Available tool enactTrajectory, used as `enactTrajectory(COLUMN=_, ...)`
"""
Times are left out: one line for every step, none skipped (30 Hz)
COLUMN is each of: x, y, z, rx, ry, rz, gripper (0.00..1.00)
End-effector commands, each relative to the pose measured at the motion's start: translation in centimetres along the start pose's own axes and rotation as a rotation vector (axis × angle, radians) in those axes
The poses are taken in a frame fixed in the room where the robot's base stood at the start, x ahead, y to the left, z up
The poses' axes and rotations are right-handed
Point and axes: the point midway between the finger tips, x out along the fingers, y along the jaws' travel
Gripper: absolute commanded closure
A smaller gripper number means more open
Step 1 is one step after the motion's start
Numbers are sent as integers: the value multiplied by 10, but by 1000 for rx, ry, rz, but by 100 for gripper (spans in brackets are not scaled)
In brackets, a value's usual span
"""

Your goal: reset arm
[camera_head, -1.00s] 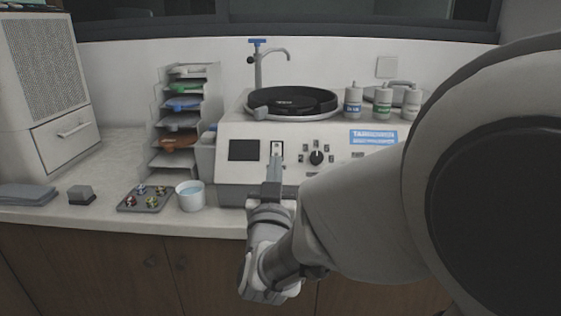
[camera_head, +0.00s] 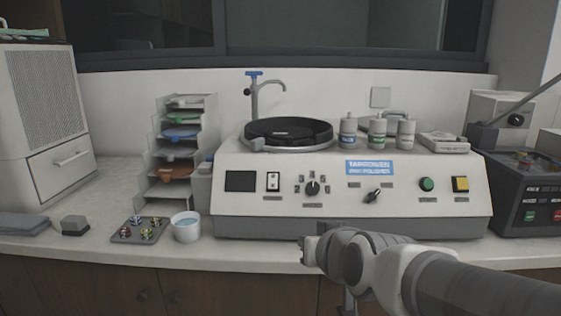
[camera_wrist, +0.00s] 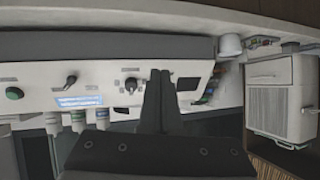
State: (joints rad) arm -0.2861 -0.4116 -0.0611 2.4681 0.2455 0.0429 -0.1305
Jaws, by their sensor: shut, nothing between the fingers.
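My gripper (camera_head: 306,248) is low in front of the white polishing machine (camera_head: 228,205), near the front edge of the counter. In the wrist view my gripper (camera_wrist: 158,78) has its two dark fingers side by side, shut and empty. It does not appear to touch the machine. The machine has a black round platen (camera_head: 288,130) on top, and a rocker switch (camera_head: 273,181), a black dial (camera_head: 312,188) and coloured buttons on its front. In the head view my wrist and forearm stretch off to the lower right.
A white cup (camera_head: 186,227), a tray of small samples (camera_head: 140,231) and a grey block (camera_head: 75,226) stand on the counter at left. A rack with coloured discs (camera_head: 178,134) is behind them. Bottles (camera_head: 348,131) stand on the machine. A dark device (camera_head: 520,195) is at right.

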Motion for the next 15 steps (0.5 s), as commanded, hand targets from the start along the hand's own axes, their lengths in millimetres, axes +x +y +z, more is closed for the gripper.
enactTrajectory(x=-13, y=8, z=8, rx=3, ry=-44, rz=12, gripper=100)
enactTrajectory(x=-20, y=12, z=15, rx=2, ry=-77, rz=19, gripper=100)
enactTrajectory(x=-30, y=17, z=24, rx=1, ry=-122, rz=30, gripper=100)
enactTrajectory(x=-37, y=21, z=31, rx=2, ry=-156, rz=39, gripper=100)
enactTrajectory(x=-45, y=25, z=39, rx=2, ry=-190, rz=51, gripper=100)
enactTrajectory(x=-56, y=30, z=48, rx=4, ry=-233, rz=67, gripper=100)
enactTrajectory(x=-64, y=35, z=56, rx=5, ry=-266, rz=81, gripper=100)
enactTrajectory(x=-72, y=39, z=63, rx=9, ry=-299, rz=95, gripper=100)
enactTrajectory(x=-83, y=44, z=73, rx=12, ry=-342, rz=116, gripper=100)
enactTrajectory(x=-91, y=48, z=80, rx=16, ry=-371, rz=132, gripper=100)
enactTrajectory(x=-100, y=52, z=87, rx=20, ry=-403, rz=150, gripper=100)
enactTrajectory(x=-111, y=57, z=96, rx=27, ry=-443, rz=173, gripper=100)
enactTrajectory(x=-120, y=60, z=103, rx=32, ry=-472, rz=192, gripper=100)
enactTrajectory(x=-129, y=64, z=110, rx=39, ry=-502, rz=211, gripper=100)
enactTrajectory(x=-142, y=68, z=117, rx=48, ry=-539, rz=237, gripper=100)
